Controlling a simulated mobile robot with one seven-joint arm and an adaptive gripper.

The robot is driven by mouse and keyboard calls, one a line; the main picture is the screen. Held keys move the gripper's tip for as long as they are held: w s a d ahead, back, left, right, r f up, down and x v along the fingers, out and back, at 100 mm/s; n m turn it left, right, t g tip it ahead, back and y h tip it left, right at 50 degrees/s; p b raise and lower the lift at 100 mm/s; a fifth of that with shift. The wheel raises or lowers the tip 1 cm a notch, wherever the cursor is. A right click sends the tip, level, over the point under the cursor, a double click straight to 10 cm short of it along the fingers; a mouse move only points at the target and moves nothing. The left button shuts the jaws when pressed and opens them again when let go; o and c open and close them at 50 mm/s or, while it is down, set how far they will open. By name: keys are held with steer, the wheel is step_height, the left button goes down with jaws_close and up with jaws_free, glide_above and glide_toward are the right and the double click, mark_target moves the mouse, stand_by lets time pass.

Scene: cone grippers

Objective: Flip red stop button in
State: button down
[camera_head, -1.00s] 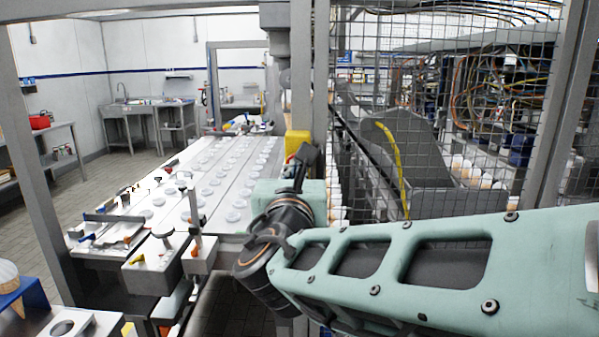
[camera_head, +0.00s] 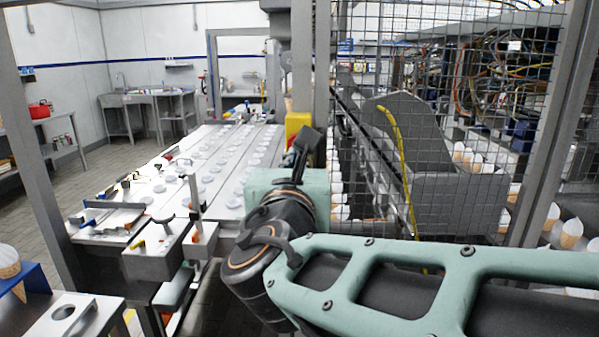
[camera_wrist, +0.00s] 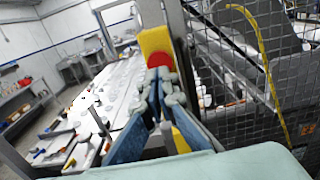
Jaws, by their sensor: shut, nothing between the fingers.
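The red stop button (camera_wrist: 160,60) is on a yellow box (camera_wrist: 154,40) fixed to the grey post. In the wrist view it shows just beyond my fingertips, and its lower part is hidden by them. My gripper (camera_wrist: 160,76) is shut and empty, its fingertips together in front of the button. I cannot tell whether they touch it. In the head view my gripper (camera_head: 305,138) is at the post, with the yellow box (camera_head: 298,124) behind it. A little red shows beside the fingers there.
A wire mesh fence (camera_head: 440,120) stands right of the post. A long conveyor table (camera_head: 215,170) with several white round pieces lies to the left. Metal control boxes (camera_head: 158,250) stand front left. Several cones (camera_head: 570,232) stand at the right.

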steer(key=s, duration=0.6)
steer(key=shift+s+a, duration=0.15)
steer(key=shift+s, duration=0.2)
